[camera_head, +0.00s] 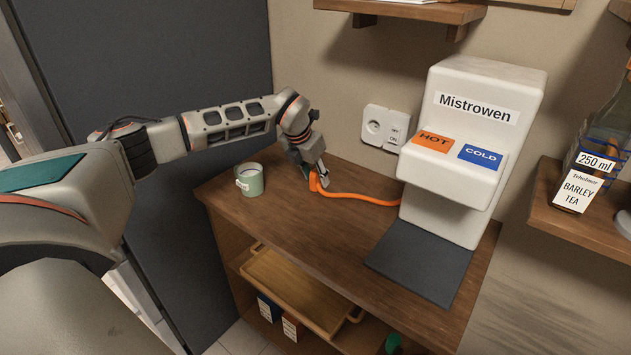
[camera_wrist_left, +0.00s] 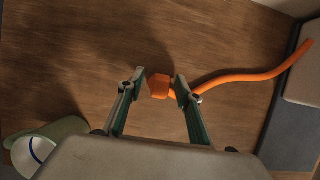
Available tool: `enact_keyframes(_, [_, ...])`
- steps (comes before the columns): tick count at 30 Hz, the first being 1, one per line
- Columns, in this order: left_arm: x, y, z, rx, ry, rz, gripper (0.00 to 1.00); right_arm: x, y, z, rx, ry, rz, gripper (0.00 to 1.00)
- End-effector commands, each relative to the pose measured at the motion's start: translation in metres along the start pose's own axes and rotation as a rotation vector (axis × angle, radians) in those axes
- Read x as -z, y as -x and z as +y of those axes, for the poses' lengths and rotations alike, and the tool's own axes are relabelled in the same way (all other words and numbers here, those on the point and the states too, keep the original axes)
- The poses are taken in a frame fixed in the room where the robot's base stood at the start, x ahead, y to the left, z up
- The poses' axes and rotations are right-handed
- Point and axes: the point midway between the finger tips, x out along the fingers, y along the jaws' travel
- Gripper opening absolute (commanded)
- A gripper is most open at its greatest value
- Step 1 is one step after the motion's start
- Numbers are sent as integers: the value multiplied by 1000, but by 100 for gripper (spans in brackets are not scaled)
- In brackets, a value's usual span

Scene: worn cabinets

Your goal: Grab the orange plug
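The orange plug (camera_head: 316,183) is at the dark wooden cabinet top, with its orange cable running right to the white dispenser. In the left wrist view the plug (camera_wrist_left: 159,86) sits between the two fingertips of my left gripper (camera_wrist_left: 160,87). Whether the plug is clear of the wood is hard to tell. My right gripper is not in view.
A green mug (camera_head: 250,181) stands left of the gripper. The white Mistrowen dispenser (camera_head: 464,137) and its dark mat (camera_head: 420,262) are on the right. A wall socket (camera_head: 384,128) is behind. A wooden tray (camera_head: 300,290) sits on the shelf below.

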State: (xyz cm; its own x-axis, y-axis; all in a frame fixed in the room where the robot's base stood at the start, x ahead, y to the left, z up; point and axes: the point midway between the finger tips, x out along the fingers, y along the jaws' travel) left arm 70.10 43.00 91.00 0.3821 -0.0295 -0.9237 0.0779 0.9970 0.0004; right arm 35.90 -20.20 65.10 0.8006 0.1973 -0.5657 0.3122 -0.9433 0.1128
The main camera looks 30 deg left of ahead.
Motion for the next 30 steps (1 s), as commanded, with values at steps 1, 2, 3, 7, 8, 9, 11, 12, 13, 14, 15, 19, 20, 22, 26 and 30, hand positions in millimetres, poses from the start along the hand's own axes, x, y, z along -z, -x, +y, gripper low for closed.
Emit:
enact_keyframes(1, [0,0,0,0,0,0,35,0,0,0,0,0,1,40])
enact_keyframes(2, [0,0,0,0,0,0,30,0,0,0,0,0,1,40])
enact_keyframes(3, [0,0,0,0,0,0,19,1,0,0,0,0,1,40])
enact_keyframes(7, [0,0,0,0,0,0,0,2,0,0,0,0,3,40])
enact_keyframes(8, [0,0,0,0,0,0,0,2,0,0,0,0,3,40])
enact_keyframes(9, [0,0,0,0,0,0,0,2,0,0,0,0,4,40])
enact_keyframes(11, [0,0,0,0,0,0,0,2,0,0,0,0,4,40])
enact_keyframes(12, [0,0,0,0,0,0,0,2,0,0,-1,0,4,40])
enact_keyframes(13, [0,0,0,0,0,0,0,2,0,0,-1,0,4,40])
enact_keyframes(14, [0,0,0,0,0,0,0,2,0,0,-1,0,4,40])
enact_keyframes(15, [0,1,0,0,0,0,0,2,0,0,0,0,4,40])
enact_keyframes(19, [-2,4,0,0,0,-1,0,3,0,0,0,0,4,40])
enact_keyframes(20, [-2,6,0,0,0,-1,0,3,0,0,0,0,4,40])
enact_keyframes(22, [-5,11,0,0,0,-1,0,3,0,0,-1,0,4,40])
enact_keyframes(26, [-12,28,0,1,0,-3,0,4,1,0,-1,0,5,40])
enact_keyframes(30, [-25,58,0,1,0,-5,0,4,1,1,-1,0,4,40])
